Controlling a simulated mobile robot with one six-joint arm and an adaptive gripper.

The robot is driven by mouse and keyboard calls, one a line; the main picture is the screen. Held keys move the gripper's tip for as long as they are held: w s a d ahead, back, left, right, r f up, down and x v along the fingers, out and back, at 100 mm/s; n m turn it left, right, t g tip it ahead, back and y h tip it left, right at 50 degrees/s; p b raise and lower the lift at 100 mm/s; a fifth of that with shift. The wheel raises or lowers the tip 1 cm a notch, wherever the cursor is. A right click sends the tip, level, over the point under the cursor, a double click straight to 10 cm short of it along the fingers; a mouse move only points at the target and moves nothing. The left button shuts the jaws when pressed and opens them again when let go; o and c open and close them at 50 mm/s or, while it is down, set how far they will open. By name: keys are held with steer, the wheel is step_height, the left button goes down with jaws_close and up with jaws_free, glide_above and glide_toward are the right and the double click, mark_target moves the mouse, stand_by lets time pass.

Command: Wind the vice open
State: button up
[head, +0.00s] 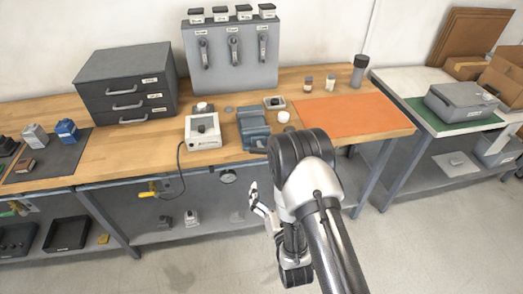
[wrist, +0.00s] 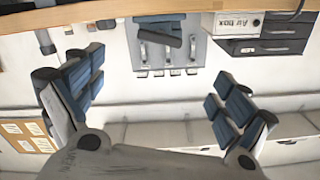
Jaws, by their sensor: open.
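The blue-grey vice (head: 253,126) stands near the front edge of the bench, left of my arm. Its winding handle cannot be made out in the head view. My gripper (head: 262,205) is in front of the bench and lower than its top, apart from the vice. In the wrist view my gripper (wrist: 158,75) has its two blue-padded fingers spread wide with nothing between them. A dark blue block at the top of the wrist view looks like the vice (wrist: 160,33), beyond the fingers.
A white box with a cable (head: 202,132) stands left of the vice. An orange mat (head: 345,115) lies to the right. A drawer cabinet (head: 126,83) and a lever panel (head: 232,55) stand behind. Floor in front is clear.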

mark_target(262, 153)
steer(key=b+x, duration=0.3)
steer(key=x, duration=1.4)
steer(key=shift+w+f+b, duration=0.1)
steer(key=shift+w+b, duration=0.05)
steer(key=shift+b, duration=0.2)
steer(key=shift+c, duration=0.6)
steer(key=c, duration=0.9)
steer(key=shift+n, duration=1.8)
steer(key=shift+c, duration=0.2)
